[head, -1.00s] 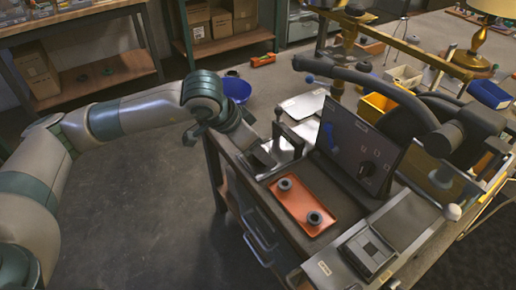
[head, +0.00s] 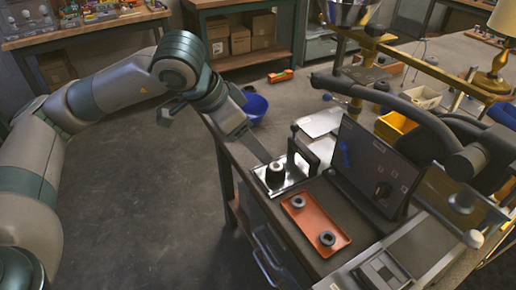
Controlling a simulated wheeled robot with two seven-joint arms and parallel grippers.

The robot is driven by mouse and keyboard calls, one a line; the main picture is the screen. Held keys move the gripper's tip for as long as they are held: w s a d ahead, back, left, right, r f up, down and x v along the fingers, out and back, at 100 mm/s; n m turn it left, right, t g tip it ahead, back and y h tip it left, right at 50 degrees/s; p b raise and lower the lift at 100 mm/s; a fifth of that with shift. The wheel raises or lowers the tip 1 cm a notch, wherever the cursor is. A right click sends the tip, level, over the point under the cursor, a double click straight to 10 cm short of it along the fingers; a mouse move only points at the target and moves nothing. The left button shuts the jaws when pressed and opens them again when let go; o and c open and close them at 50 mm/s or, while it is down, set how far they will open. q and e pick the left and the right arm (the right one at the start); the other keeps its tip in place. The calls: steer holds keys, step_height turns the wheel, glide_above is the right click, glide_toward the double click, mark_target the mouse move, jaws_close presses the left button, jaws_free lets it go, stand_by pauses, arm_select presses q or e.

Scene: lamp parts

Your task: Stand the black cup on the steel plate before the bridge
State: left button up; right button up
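The black cup (head: 275,175) stands upright on the bright steel plate (head: 298,177), at its left part. The bridge (head: 304,152), a dark upright frame, stands on the plate just right of and behind the cup. My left gripper (head: 267,158) comes in from the upper left, and its end is close above and behind the cup. I cannot tell whether it touches the cup, and its fingers are too foreshortened to show their gap. My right gripper is not in view.
An orange tray (head: 318,222) with two dark rings lies in front of the plate. A blue bowl (head: 254,106) and a yellow bin (head: 396,126) are farther back. Open floor lies left of the bench.

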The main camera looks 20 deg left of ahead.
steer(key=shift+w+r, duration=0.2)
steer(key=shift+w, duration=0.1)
